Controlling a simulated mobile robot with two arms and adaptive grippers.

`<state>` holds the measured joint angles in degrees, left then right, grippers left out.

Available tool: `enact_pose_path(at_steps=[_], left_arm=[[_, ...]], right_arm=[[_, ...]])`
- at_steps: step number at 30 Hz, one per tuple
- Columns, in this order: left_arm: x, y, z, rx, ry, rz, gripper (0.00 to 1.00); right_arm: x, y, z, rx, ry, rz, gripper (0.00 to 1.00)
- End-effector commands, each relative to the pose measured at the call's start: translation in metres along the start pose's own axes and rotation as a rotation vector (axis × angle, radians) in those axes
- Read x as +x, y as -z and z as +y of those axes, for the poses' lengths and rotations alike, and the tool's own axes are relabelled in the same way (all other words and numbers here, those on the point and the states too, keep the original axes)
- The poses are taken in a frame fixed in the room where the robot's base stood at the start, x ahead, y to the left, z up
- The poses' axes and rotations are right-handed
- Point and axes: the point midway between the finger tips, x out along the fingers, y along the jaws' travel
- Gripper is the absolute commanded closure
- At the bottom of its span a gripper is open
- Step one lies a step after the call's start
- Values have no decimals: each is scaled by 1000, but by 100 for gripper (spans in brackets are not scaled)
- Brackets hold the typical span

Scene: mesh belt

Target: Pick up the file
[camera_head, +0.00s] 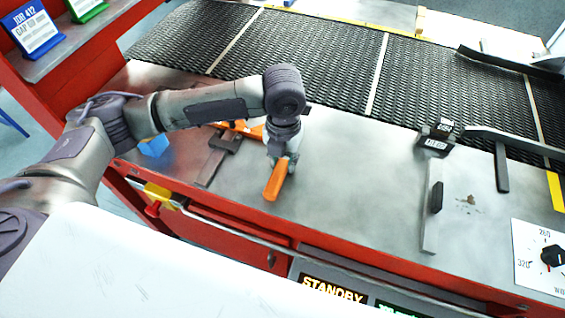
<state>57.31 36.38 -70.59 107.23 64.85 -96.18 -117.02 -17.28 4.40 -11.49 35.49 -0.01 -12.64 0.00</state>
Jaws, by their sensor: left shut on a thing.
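The file's orange handle (276,182) shows just below my left gripper (283,158), over the grey metal bench top (345,195). My left gripper comes down from above and is shut on the file. Its fingers and wrist hide the rest of the file, so I cannot tell whether it is clear of the bench. My right gripper is not in view.
A dark grey tool (212,160), an orange item (240,128) and a blue block (154,146) lie left of the gripper. The black mesh belt (330,60) runs behind. A metal bracket (429,205) stands at right. The bench between is clear.

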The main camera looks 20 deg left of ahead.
Motion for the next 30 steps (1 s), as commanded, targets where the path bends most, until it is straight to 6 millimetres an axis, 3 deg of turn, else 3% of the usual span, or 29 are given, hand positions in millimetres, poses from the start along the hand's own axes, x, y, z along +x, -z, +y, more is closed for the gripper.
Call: enact_pose_path(at_steps=[5, 11, 21, 30], left_arm=[[-9, -1, 0, 0, 1, -3, 100], [-38, -2, -1, 1, 2, -6, 100], [-84, -21, -73, 4, 3, -4, 100], [-107, -32, -108, 0, 1, -1, 100]], right_arm=[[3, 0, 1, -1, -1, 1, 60], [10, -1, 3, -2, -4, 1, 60], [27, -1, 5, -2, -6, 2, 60], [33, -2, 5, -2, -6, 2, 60]])
